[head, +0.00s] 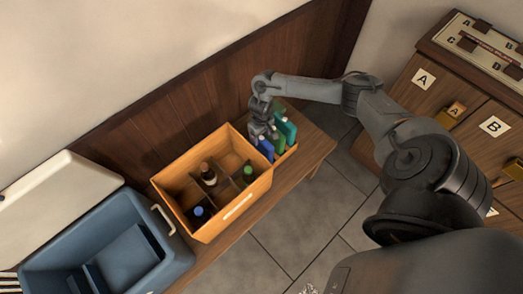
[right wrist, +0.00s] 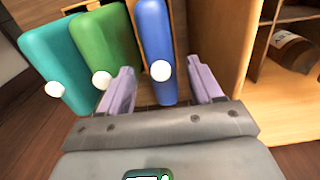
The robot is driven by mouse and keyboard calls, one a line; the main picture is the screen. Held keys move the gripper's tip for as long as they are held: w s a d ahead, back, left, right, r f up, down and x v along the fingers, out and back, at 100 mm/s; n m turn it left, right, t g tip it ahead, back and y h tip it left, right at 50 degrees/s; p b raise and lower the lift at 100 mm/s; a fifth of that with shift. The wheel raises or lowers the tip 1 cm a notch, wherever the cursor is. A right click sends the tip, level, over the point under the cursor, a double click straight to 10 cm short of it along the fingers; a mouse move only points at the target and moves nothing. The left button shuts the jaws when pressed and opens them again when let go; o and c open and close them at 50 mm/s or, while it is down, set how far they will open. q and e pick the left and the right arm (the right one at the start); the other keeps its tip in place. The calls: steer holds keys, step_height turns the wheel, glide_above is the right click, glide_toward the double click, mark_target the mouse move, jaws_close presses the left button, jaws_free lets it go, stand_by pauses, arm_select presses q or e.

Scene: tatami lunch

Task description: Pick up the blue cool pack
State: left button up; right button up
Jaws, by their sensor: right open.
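The blue cool pack (right wrist: 155,40) stands upright in the right wrist view, with a white round cap on its near face. My right gripper (right wrist: 163,82) is open, with its two fingers on either side of the blue pack's near end; I cannot tell whether they touch it. The left finger is close to the green cool pack (right wrist: 102,45). A teal cool pack (right wrist: 55,58) stands farther left. In the head view the blue pack (head: 266,149) shows partly below my right gripper (head: 263,137), beside the orange crate. My left gripper is not in view.
The wooden crate (head: 205,237) with dividers holds several bottles, close to the packs' left. A blue cooler box (head: 183,262) with its lid open stands at the lower left. Lettered drawers (head: 440,82) are at the right. The bench's right end (head: 312,146) is clear.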

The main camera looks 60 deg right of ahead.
mark_target(262, 150)
steer(key=f+b, duration=0.1)
steer(key=f, duration=0.1)
steer(key=f+b, duration=0.1)
steer(key=f, duration=0.2)
steer(key=shift+s+a+b, duration=0.15)
steer(key=shift+s+b, duration=0.05)
steer(key=shift+b, duration=0.1)
jaws_close()
steer(key=shift+w, duration=0.1)
